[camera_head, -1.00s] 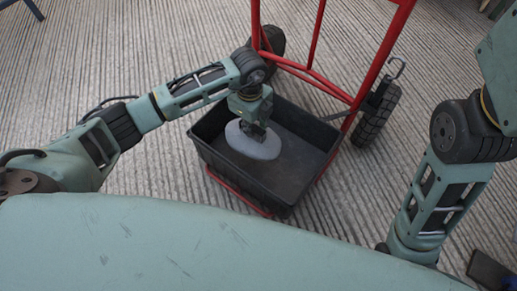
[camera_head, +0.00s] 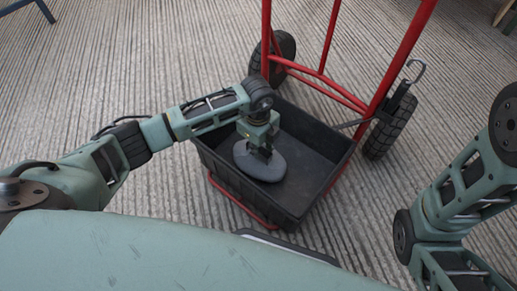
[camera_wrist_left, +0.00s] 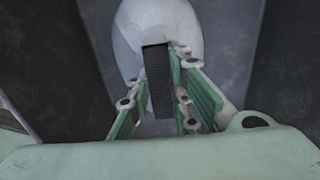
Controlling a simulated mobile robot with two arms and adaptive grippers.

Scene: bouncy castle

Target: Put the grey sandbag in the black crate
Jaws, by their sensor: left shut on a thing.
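The grey sandbag (camera_head: 259,164) is a rounded, flattish bag inside the walls of the black crate (camera_head: 312,183). My left gripper (camera_head: 262,149) reaches down into the crate from the left and is shut on the sandbag's top. In the left wrist view the pale sandbag (camera_wrist_left: 160,28) lies beyond the fingers, with dark crate walls on both sides. I cannot tell whether the sandbag touches the crate floor. My right arm shows at the right edge of the head view; its gripper is out of the picture.
The crate sits on a red hand truck (camera_head: 325,84) with black wheels (camera_head: 389,127). Its upright frame rises behind the crate.

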